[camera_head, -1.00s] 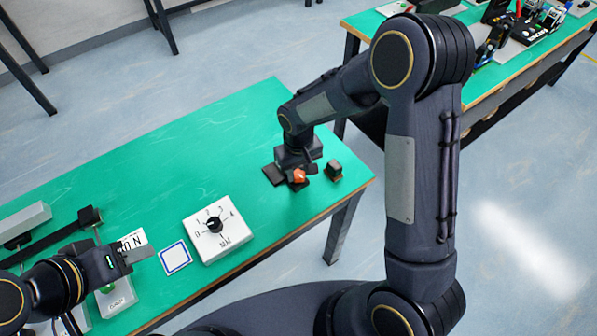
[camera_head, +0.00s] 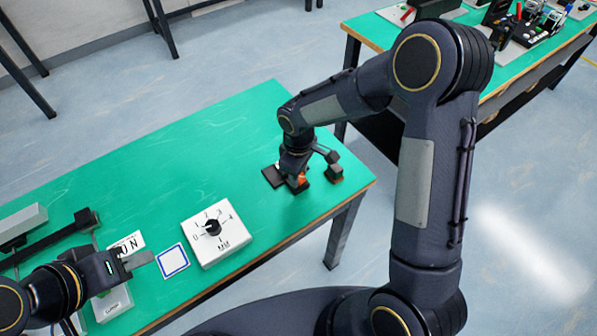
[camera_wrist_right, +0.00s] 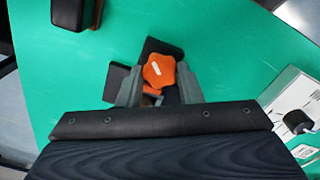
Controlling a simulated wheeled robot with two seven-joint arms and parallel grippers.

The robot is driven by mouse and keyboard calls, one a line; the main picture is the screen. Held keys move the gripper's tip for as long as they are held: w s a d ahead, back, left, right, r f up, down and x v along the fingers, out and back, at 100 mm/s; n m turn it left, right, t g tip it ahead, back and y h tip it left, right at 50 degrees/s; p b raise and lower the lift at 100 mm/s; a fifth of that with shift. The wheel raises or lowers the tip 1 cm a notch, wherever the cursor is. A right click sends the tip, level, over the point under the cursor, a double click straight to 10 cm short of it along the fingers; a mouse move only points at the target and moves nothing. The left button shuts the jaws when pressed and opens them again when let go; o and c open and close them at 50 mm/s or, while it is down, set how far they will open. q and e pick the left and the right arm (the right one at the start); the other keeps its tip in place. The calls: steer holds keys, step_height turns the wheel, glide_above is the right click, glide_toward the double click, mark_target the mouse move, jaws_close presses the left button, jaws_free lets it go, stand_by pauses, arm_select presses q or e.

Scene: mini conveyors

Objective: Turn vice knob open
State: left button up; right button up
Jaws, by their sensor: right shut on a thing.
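The vice is a small dark block with an orange star-shaped knob (camera_wrist_right: 158,72) bearing a white mark, near the right end of the green table. In the head view the knob (camera_head: 301,181) is partly covered by my right gripper (camera_head: 294,177). In the right wrist view the two grey fingers of my right gripper (camera_wrist_right: 160,92) stand on either side of the knob, shut on it. The vice's dark body (camera_wrist_right: 152,48) shows behind the knob. My left gripper (camera_head: 138,262) hangs at the left of the table, away from the vice; its finger gap is unclear.
A dark block with an orange part (camera_head: 333,172) stands just right of the vice. A white dial box (camera_head: 228,249) and a blue-edged square (camera_head: 172,261) lie near the front edge. A mini conveyor (camera_head: 45,243) is at left. The table's middle is clear.

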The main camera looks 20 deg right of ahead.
stand_by(0.4)
steer(key=o, duration=1)
steer(key=shift+c, duration=0.2)
step_height(320, 180, up, 8)
steer(key=shift+f, duration=0.25)
steer(key=shift+r, duration=0.2)
